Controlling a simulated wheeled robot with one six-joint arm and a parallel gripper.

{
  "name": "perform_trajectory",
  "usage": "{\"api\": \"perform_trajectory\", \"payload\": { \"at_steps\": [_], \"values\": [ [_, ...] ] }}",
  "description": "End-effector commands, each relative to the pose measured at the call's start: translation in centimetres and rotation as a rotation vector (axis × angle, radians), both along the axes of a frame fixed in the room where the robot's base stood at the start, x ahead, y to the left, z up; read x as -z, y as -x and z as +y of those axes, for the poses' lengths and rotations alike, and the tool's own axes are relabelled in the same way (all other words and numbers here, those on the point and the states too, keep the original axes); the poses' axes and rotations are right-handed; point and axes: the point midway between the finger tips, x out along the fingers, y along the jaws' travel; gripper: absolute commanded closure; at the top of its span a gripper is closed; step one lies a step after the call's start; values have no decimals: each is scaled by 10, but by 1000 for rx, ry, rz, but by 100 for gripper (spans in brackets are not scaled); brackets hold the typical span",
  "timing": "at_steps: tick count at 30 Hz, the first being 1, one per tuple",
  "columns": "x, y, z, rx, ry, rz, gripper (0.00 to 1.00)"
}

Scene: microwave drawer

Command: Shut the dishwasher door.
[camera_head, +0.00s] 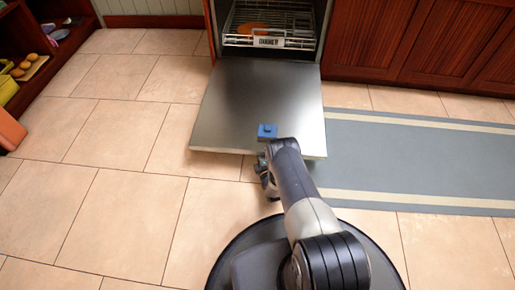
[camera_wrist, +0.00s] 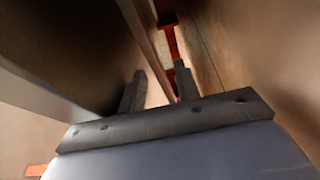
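The dishwasher door (camera_head: 260,95) is folded down and lies about level in front of the dishwasher, its steel inner face up. In the wrist view, the large dark panel (camera_wrist: 70,50) at the left looks like this door seen close up. My gripper (camera_wrist: 160,85) has its two fingers apart, with the panel's edge running close to them. I cannot tell whether they touch it. In the head view my gripper (camera_head: 266,180) is at the door's front edge, partly hidden by my arm.
The dishwasher's wire rack (camera_head: 270,25) sits inside the opening with an orange item in it. A grey-blue rug (camera_head: 420,160) lies right of the door. Tiled floor on the left is clear. A shelf (camera_head: 45,45) stands far left.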

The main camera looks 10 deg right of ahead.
Motion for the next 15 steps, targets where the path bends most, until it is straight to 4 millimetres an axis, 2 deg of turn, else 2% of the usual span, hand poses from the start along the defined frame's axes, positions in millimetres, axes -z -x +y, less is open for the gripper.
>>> {"api": "perform_trajectory", "payload": {
  "at_steps": [6, 15],
  "values": [
    [0, 0, 0, 0, 0, 0, 70],
    [0, 0, 0, 0, 0, 0, 94]
  ]
}}
